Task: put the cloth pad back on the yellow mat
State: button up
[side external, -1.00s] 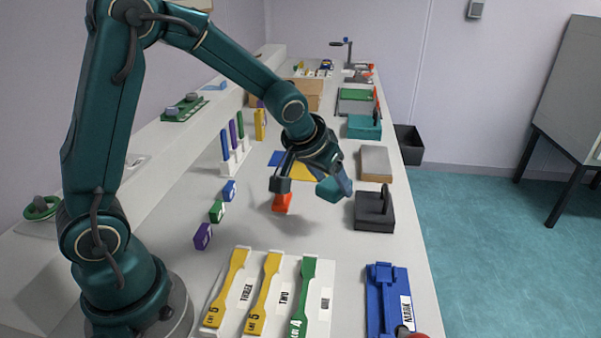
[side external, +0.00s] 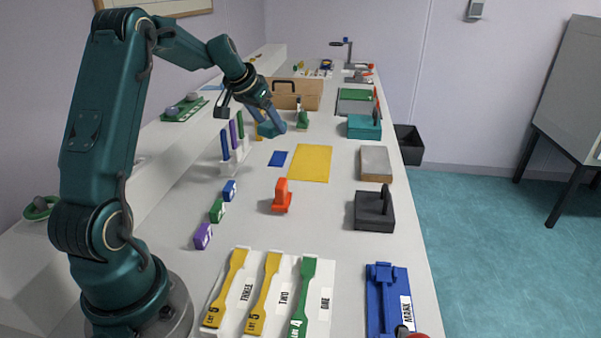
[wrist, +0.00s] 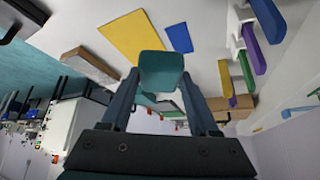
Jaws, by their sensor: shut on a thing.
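The cloth pad (side external: 270,130) is a teal block-like piece held in my gripper (side external: 275,121), above the table to the left of and beyond the yellow mat. The wrist view shows the pad (wrist: 161,72) between the two fingers of my gripper (wrist: 160,88), which are shut on it. The yellow mat (side external: 310,163) lies flat and bare in the middle of the table. The mat (wrist: 131,38) shows at the upper left in the wrist view, apart from the pad.
A small blue card (side external: 278,158) lies left of the mat. An orange handled piece (side external: 282,197) and a black handled block (side external: 374,211) stand nearer. A grey-topped block (side external: 376,162) is to the right. A rack of coloured strips (side external: 233,160) and a wooden box (side external: 300,94) stand near the arm's reach.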

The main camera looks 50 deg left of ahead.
jog(key=shift+s+a+f+n, duration=0.15)
jog(key=shift+s+a, duration=0.2)
jog(key=shift+a, duration=0.2)
jog(key=shift+s+a+f+n, duration=0.15)
jog(key=shift+s+a, duration=0.15)
jog(key=shift+a, duration=0.2)
jog(key=w+d+f, duration=0.2)
jog(key=w, duration=0.1)
jog(key=w+d+f, duration=0.2)
jog(key=w, duration=0.1)
jog(key=w+d+f, duration=0.2)
jog(key=w+f, duration=0.1)
jog(key=shift+d, duration=0.35)
jog(key=shift+f, duration=1.9)
jog(key=shift+f, duration=0.1)
jog(key=o, duration=1.3)
